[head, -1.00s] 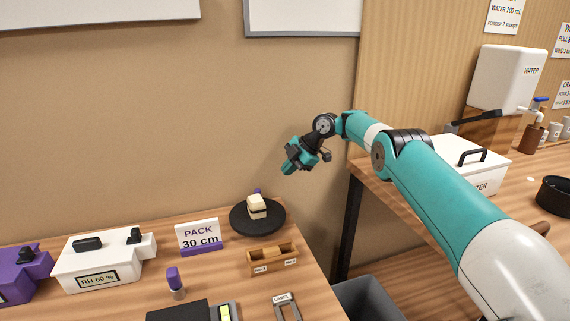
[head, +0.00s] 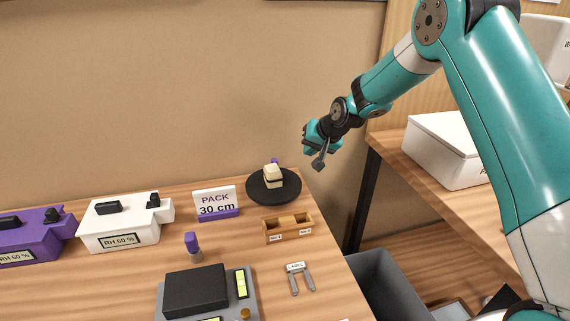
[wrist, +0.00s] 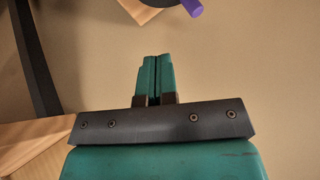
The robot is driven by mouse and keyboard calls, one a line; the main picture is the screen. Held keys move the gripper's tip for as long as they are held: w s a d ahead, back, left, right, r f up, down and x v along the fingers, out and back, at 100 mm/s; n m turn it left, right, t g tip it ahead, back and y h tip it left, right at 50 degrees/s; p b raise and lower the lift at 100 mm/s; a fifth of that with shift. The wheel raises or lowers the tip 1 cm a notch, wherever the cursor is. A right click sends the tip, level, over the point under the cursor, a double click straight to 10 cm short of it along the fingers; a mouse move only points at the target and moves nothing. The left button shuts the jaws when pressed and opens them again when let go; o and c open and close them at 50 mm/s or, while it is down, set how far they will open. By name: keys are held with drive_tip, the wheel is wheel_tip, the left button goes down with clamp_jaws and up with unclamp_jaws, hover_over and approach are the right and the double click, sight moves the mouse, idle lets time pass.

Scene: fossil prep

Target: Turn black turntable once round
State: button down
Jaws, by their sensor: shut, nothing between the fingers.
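The black turntable (head: 259,197) is a round disc at the back right corner of the left table. A cream block (head: 272,176) with a dark band sits on it, and a small purple piece (head: 274,161) shows behind the block. My gripper (head: 308,151) is above and to the right of the turntable, apart from it. In the wrist view my gripper (wrist: 155,58) has its teal fingers together with nothing between them. The turntable's dark edge (wrist: 160,3) and a purple peg (wrist: 192,7) show at the top of that view.
A wooden tray (head: 287,237) lies in front of the turntable, and a PACK 30 cm sign (head: 215,201) stands to its left. A scale (head: 200,295), a purple-capped vial (head: 192,245) and white (head: 125,222) and purple boxes (head: 35,240) share the table. A grey bin (head: 385,285) is right of it.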

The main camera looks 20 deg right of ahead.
drive_tip(key=m+p, duration=0.1)
drive_tip(key=p, duration=0.1)
approach(282, 171)
drive_tip(key=w+f, duration=0.1)
drive_tip(key=d+f, duration=0.1)
drive_tip(key=w+f, duration=0.1)
drive_tip(key=f, duration=0.1)
drive_tip(key=shift+w+d+f, duration=0.1)
drive_tip(key=shift+w+d, duration=0.1)
drive_tip(key=shift+w, duration=0.2)
drive_tip(key=shift+w+a+f+p, duration=0.1)
drive_tip(key=shift+w+a+p, duration=0.1)
drive_tip(key=shift+w+a, duration=0.3)
drive_tip(key=shift+w+a+p, duration=0.2)
drive_tip(key=shift+a, duration=0.5)
drive_tip(key=shift+w+a+f+p, duration=0.1)
drive_tip(key=shift+w+a+p, duration=0.1)
drive_tip(key=shift+w+a, duration=0.3)
drive_tip(key=shift+a+b, duration=0.2)
drive_tip(key=shift+b, duration=0.2)
drive_tip(key=shift+w+a+n+b, duration=0.1)
drive_tip(key=shift+n+b, duration=0.25)
drive_tip(key=shift+n, duration=0.25)
drive_tip(key=shift+y, duration=0.3)
drive_tip(key=shift+w+a+n+b, duration=0.1)
drive_tip(key=shift+a+n+b, duration=0.1)
drive_tip(key=shift+n+b, duration=0.15)
